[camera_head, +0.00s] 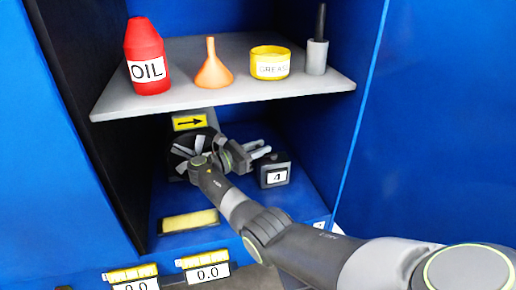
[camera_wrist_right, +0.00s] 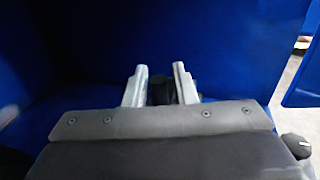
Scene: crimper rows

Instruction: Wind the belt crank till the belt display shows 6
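The belt display (camera_head: 277,177) is a small dark box on the cabinet floor, and its white face reads 4. A dark round wheel with pale spokes (camera_head: 182,146) stands to its left, partly hidden by my right arm; I cannot tell whether it is the belt crank. My right gripper (camera_head: 263,152) is just above and behind the display, fingers pointing right. In the right wrist view its two pale fingers (camera_wrist_right: 161,78) stand apart with a dark piece (camera_wrist_right: 162,92) between them. Whether they grip it is unclear. My left gripper is out of view.
A yellow arrow sign (camera_head: 189,122) points right above the wheel. The grey shelf (camera_head: 225,98) overhead holds an oil bottle (camera_head: 147,68), an orange funnel (camera_head: 213,68), a grease tub (camera_head: 270,66) and a grey tool (camera_head: 317,55). Blue walls enclose the bay; a yellow pad (camera_head: 188,221) lies in front.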

